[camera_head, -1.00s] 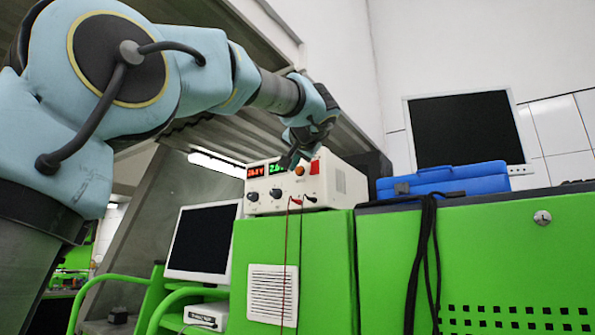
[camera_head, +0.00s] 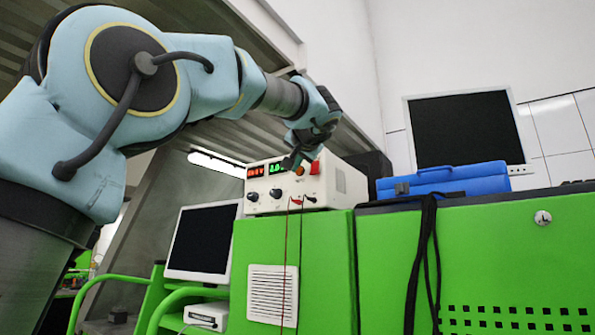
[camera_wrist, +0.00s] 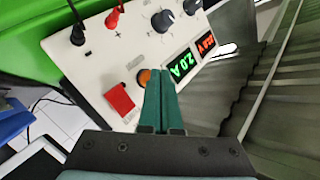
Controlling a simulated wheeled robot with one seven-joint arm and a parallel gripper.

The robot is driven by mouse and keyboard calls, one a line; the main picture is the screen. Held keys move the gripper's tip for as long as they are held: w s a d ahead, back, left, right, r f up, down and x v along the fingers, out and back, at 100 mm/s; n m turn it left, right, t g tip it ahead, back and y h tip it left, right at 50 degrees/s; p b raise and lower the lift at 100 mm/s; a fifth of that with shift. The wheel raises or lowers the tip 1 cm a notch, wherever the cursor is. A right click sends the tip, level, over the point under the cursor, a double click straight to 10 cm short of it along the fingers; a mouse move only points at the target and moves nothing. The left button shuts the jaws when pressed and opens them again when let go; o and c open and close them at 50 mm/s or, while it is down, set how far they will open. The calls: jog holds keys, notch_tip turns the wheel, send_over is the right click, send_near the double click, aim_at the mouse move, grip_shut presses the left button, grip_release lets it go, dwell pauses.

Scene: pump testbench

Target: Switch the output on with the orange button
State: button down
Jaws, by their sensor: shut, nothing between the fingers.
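The white power supply (camera_head: 262,207) stands on the green cabinet, with a red and a green lit display, dark knobs and a red square piece. Its orange button (camera_head: 300,170) shows just right of my gripper (camera_head: 291,163) in the head view. In the wrist view the orange button (camera_wrist: 144,76) is partly covered by my gripper (camera_wrist: 160,72). The two teal fingers are shut together with nothing between them, their tips right beside or over the button. I cannot tell whether they touch it. The green display (camera_wrist: 181,66) reads 2.0 A.
A red and a black lead (camera_head: 301,225) hang from the supply's front. A blue case (camera_head: 443,180) and a dark monitor (camera_head: 463,130) are to the right. A black strap (camera_head: 422,250) hangs over the green cabinet (camera_head: 500,235). Another screen (camera_head: 202,240) stands lower left.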

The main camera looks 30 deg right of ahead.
jog(key=shift+w+d, duration=0.2)
jog(key=shift+d, duration=0.15)
dwell(0.5)
jog(key=shift+s+a+b, duration=0.4)
jog(key=shift+a+b, duration=0.15)
jog(key=shift+a, duration=0.15)
jog(key=shift+a, duration=0.1)
jog(key=shift+s+a+b, duration=0.5)
jog(key=shift+a+b, duration=0.15)
jog(key=shift+a, duration=0.2)
jog(key=shift+s+a+b, duration=0.45)
jog(key=shift+a+b, duration=0.15)
jog(key=shift+a, duration=0.25)
jog(key=shift+s+a+b, duration=0.5)
jog(key=shift+a+b, duration=0.15)
jog(key=shift+a, duration=0.2)
